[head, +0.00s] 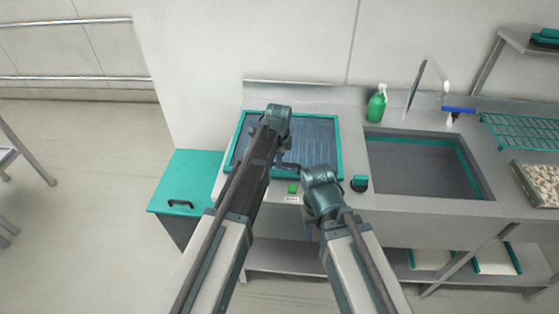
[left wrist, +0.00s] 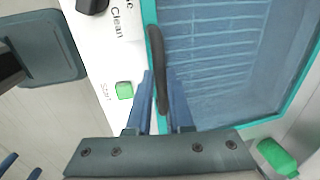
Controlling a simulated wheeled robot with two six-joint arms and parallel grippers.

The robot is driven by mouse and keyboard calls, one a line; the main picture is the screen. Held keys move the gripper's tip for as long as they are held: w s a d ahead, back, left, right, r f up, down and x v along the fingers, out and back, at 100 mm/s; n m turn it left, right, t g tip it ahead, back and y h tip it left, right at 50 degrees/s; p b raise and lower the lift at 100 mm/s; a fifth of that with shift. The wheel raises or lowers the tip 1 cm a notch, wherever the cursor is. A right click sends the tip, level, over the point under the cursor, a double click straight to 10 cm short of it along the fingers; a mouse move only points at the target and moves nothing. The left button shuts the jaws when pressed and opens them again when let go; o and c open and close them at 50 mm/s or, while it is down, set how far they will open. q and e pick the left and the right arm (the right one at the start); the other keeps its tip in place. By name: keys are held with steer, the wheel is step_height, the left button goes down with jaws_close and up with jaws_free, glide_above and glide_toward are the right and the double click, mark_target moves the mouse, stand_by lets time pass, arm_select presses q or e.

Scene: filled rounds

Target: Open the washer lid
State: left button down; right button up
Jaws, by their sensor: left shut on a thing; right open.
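The washer lid (head: 312,128) is a blue see-through panel in a teal frame, lying closed and flat in the counter. It also shows in the left wrist view (left wrist: 225,60). A dark bar handle (left wrist: 156,55) runs along its front edge. My left gripper (left wrist: 162,88) is shut on this handle, with one blue finger on each side. In the head view my left arm crosses the lid and hides part of it. My right gripper (head: 320,182) is open and empty in front of the counter, right of the handle; its fingers are mostly hidden.
The sink (head: 415,165), tap (head: 427,75) and green spray bottle (head: 377,104) are to the right. A teal-topped cabinet (head: 184,180) stands to the left.

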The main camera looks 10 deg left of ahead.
arm_select(q)
steer(key=w+r+g+p, duration=0.1)
steer(key=w+r+p, duration=0.4)
steer(key=r+p, duration=0.4)
steer(key=w+r+g+p, duration=0.1)
steer(key=w+r+p, duration=0.5)
steer(key=r+p, duration=0.4)
steer(key=shift+r+p, duration=0.3)
steer(key=shift+r, duration=0.45)
steer(key=shift+w, duration=0.1)
steer(key=c, duration=1.1)
jaws_free()
steer(key=shift+w+f, duration=0.1)
steer(key=shift+o, duration=1.4)
steer(key=shift+w+f+g, duration=0.2)
steer(key=shift+w+g, duration=0.05)
steer(key=shift+g, duration=0.05)
steer(key=shift+s+r, duration=0.1)
steer(key=shift+s, duration=0.15)
